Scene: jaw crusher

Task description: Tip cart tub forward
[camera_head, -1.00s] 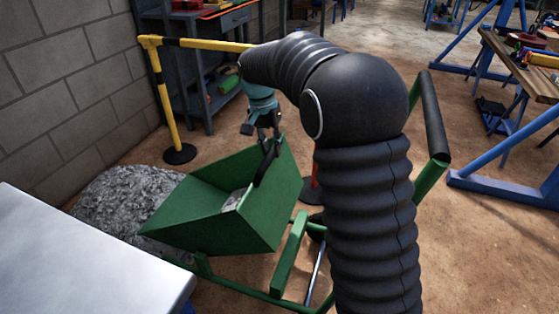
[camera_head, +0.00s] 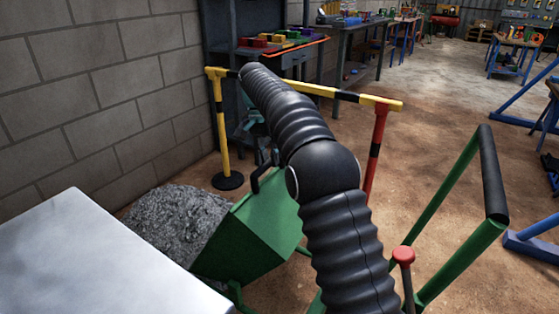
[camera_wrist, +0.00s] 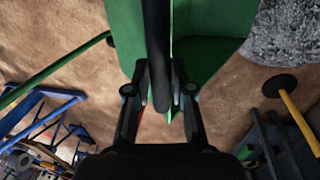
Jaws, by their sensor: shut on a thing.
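The green cart tub (camera_head: 248,240) is tilted steeply left toward the gravel pile, with its outer face toward me in the head view. It also shows at the top of the wrist view (camera_wrist: 205,45). The tub's black handle (camera_wrist: 157,40) runs down between the fingers of my gripper (camera_wrist: 161,80), which is shut on it. In the head view the handle (camera_head: 257,180) shows at the tub's upper edge, and my gripper is mostly hidden behind my arm. The tub's inside is out of sight in the head view. The cart's green push frame (camera_head: 455,250) stands at right.
A grey gravel pile (camera_head: 178,222) lies beside the tub by the block wall (camera_head: 110,90). A yellow post (camera_head: 221,130) and a red post (camera_head: 377,140) carry a striped bar behind the tub. A workbench (camera_head: 285,65) stands beyond. Bare floor lies right of the red post.

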